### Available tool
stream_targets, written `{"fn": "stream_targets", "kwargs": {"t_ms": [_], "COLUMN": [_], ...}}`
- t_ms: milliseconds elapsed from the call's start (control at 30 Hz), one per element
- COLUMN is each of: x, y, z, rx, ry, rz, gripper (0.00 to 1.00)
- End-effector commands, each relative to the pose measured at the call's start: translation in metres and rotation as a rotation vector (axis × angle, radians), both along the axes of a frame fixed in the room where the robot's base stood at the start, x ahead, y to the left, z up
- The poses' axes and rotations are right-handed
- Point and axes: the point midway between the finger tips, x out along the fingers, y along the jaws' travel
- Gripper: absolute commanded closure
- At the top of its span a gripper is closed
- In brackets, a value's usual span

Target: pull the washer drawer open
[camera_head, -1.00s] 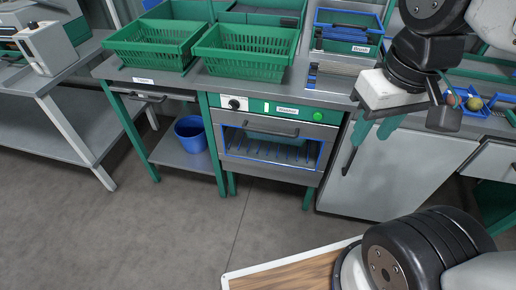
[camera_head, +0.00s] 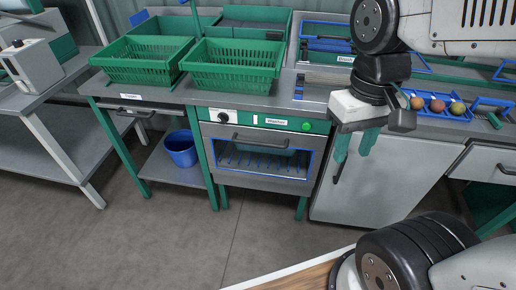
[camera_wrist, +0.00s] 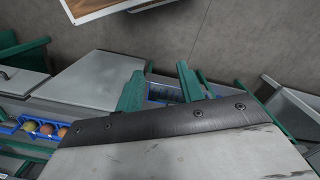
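The washer (camera_head: 321,127) is a grey unit under the counter with a green panel, a black knob, a green button and a "Washer" label. Its drawer (camera_head: 225,175) has a blue-framed window onto a rack and looks closed. A dark bar handle (camera_head: 262,141) crosses its upper front. My gripper (camera_head: 354,143) points down to the right of the washer, in front of the pale cabinet in the picture. Its two green fingers are apart with nothing held. They also show apart in the wrist view (camera_wrist: 160,88), with something blue, not clearly identifiable, behind the gap.
A pale cabinet (camera_head: 385,185) adjoins the washer on the right. A blue bucket (camera_head: 182,149) sits on a low shelf. The floor in front is clear.

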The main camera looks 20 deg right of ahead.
Motion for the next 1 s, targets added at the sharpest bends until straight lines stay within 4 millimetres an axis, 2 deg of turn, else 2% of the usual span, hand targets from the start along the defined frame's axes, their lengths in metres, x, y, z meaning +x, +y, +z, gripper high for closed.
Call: {"fn": "stream_targets", "kwargs": {"t_ms": [100, 200, 267, 467, 767, 1000], "x": [0.016, 0.038, 0.052, 0.104, 0.175, 0.222], "y": [-0.005, -0.011, -0.015, -0.027, -0.038, -0.032], "z": [-0.028, -0.053, -0.07, -0.139, -0.262, -0.363], "rx": [-0.008, -0.019, -0.023, -0.033, -0.037, -0.05], "ry": [0.117, 0.154, 0.16, 0.132, -0.019, -0.244], "rz": [-0.006, 0.012, 0.034, 0.158, 0.454, 0.757], "gripper": [0.62, 0.62, 0.62, 0.62, 0.62, 0.62]}}
